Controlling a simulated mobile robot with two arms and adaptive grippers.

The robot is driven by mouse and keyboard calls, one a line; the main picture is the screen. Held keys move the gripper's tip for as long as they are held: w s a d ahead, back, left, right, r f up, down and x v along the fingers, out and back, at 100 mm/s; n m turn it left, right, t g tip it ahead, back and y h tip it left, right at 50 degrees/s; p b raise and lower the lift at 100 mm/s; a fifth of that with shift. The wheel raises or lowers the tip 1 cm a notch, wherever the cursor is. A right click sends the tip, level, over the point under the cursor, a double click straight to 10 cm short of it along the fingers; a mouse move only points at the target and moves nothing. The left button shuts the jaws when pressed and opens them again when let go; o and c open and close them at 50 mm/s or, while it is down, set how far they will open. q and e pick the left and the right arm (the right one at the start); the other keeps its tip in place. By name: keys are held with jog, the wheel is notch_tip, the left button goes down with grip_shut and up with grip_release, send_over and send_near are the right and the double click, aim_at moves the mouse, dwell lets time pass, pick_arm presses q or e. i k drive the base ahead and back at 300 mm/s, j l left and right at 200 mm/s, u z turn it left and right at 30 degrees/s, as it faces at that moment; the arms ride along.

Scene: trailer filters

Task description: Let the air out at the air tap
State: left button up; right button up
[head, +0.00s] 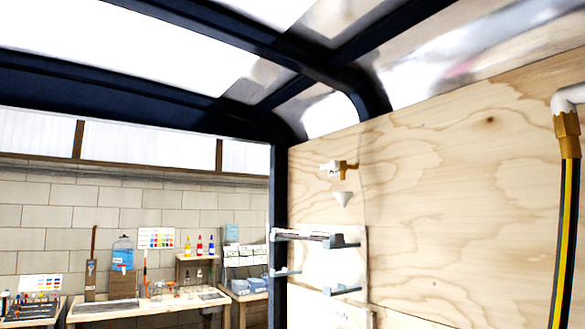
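A small brass tap (348,166) with a white fitting is mounted high on the plywood wall, near the wall's left edge. It is small in the head view, so I cannot tell whether it is the air tap or whether it is open. A white funnel-shaped piece (343,198) sits just below it on the wall. Neither of my grippers shows in the head view.
A shelf bracket (315,238) juts from the plywood wall (460,200) below the tap. A black and yellow hose (566,230) hangs from a brass fitting (567,133) at the right. A workbench (140,308) with bottles and tools stands beyond the opening.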

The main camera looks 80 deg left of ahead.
aim_at(333, 165)
jog(key=u, duration=2.4)
